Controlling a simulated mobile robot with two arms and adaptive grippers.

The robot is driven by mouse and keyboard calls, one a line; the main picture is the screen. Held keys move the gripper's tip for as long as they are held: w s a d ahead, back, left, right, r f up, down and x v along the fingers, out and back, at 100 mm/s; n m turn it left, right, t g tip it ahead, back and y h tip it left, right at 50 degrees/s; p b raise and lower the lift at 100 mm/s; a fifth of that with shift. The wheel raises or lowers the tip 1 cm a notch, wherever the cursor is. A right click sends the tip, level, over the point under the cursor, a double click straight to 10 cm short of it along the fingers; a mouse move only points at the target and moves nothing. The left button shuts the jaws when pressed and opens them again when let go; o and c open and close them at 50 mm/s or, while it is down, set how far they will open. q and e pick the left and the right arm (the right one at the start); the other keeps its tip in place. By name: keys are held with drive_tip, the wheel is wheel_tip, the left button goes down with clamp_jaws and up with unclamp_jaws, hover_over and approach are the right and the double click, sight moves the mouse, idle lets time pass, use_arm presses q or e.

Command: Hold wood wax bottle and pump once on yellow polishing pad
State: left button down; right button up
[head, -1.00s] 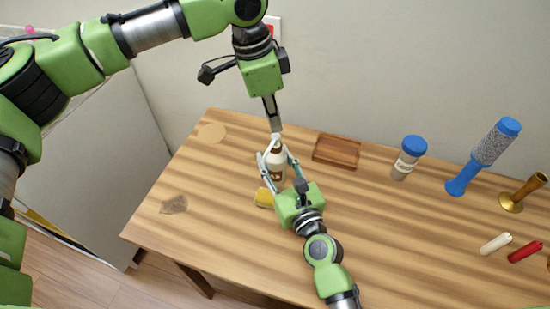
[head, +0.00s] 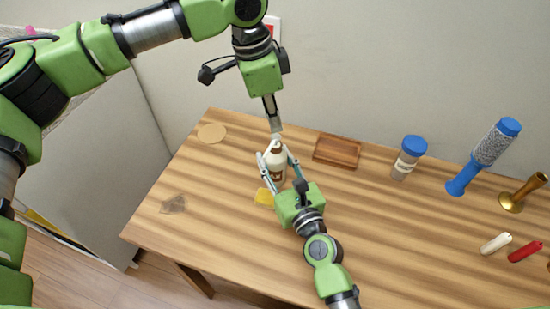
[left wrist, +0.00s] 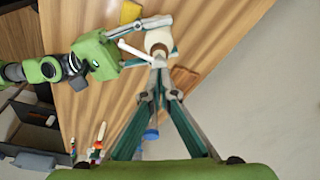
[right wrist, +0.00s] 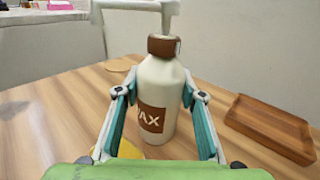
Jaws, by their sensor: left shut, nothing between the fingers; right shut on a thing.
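The cream wax bottle (head: 278,172) has a brown collar, a brown label and a white pump head (right wrist: 140,5). My right gripper (head: 274,168) is shut around its body; the bottle also shows in the right wrist view (right wrist: 158,88). My left gripper (head: 276,130) is shut and empty, pointing down at the pump top. In the left wrist view its fingertips (left wrist: 157,63) are close to the bottle top (left wrist: 158,42); contact is unclear. The yellow polishing pad (head: 264,196) lies on the table beside the bottle's base, partly hidden by my right gripper; it also shows in the left wrist view (left wrist: 131,12).
A wooden tray (head: 337,151) lies behind right of the bottle. The table's left part (head: 190,165) is mostly clear.

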sight(275, 135)
use_arm(q)
drive_tip(key=shift+f, duration=1.55)
drive_tip(key=shift+r, duration=1.55)
drive_tip(key=shift+r, duration=0.1)
wheel_tip(275, 135, up, 6)
drive_tip(key=shift+f, duration=0.1)
idle(1.3)
use_arm(e)
drive_tip(key=o, duration=1.3)
